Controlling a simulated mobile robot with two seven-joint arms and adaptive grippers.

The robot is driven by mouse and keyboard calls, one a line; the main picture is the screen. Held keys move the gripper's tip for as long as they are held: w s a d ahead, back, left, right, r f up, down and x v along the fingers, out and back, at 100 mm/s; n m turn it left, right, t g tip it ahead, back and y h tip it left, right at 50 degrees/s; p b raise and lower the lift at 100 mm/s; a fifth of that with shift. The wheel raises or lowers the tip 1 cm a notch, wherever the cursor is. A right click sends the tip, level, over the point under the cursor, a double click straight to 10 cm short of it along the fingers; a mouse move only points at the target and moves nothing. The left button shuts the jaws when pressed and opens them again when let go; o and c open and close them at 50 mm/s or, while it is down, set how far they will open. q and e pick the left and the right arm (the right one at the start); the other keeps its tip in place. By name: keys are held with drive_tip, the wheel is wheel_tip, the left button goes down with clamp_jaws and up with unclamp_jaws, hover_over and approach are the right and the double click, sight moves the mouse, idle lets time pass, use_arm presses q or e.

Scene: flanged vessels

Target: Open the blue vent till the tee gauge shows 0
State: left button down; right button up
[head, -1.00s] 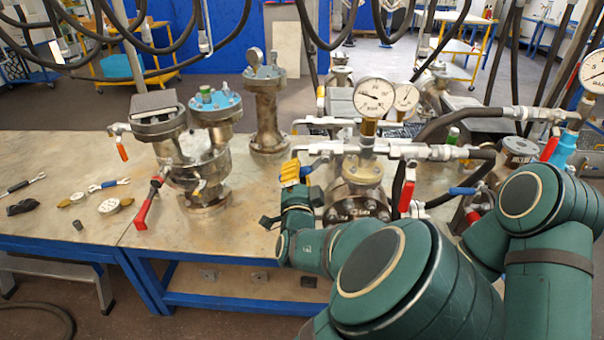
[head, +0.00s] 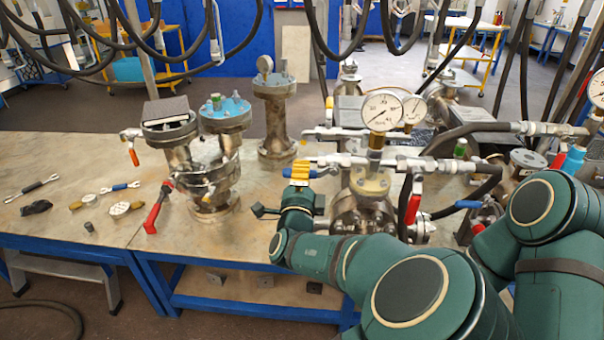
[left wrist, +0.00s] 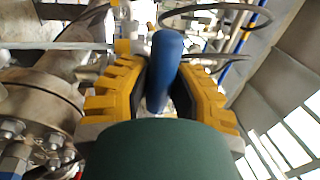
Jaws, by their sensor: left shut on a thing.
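The tee gauge (head: 382,112) is a white round dial on a brass stem above the flanged vessel (head: 362,212). Its needle points to the lower left; the figures are too small to read. My left gripper (head: 300,172), with yellow fingers, is at the left end of the pipe tee (head: 345,162). In the left wrist view, the blue vent handle (left wrist: 165,70) stands between the yellow fingers, and the gripper (left wrist: 160,85) is shut on it. In the head view the fingers mostly hide the handle. My right gripper is not in view.
A red lever (head: 414,200) hangs right of the gauge. A second gauge (head: 414,108) stands behind. A blue-topped vessel (head: 222,115) and a red-handled valve (head: 158,208) stand left on the table (head: 60,160). Small tools lie at the far left. Hoses hang overhead.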

use_arm(q)
drive_tip(key=shift+r, duration=0.1)
drive_tip(key=c, duration=0.8)
unclamp_jaws()
drive_tip(key=s+f, duration=0.2)
drive_tip(key=s, duration=0.9)
drive_tip(key=shift+s+f, duration=0.2)
drive_tip(key=shift+s, duration=0.2)
